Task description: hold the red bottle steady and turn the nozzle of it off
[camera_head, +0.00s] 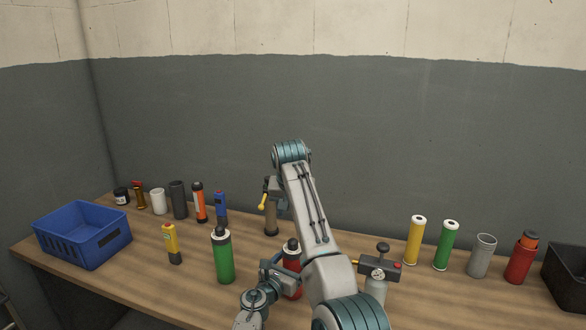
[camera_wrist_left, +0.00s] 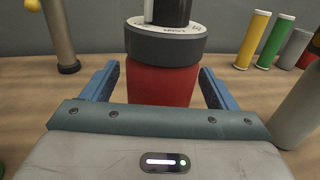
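The red bottle (camera_head: 291,258) stands upright on the workbench, partly hidden by my left gripper and my right arm in the head view. In the left wrist view its red body (camera_wrist_left: 162,84) has a dark collar (camera_wrist_left: 165,47) with a white marked ring and a black nozzle (camera_wrist_left: 172,12), cut off at the top edge. My left gripper (camera_head: 279,270) is low beside the bottle. In the wrist view its two blue fingers (camera_wrist_left: 158,70) are open, one to each side of the red body, with small gaps showing. My right arm rises across the middle; its gripper is hidden behind its own links.
A green bottle (camera_head: 223,258) stands left of the red one. A gauge fitting on a grey cylinder (camera_head: 376,288) is close on the right. A pipe with a yellow lever (camera_head: 271,218) is behind. A blue crate (camera_head: 84,238) and several canisters line the bench.

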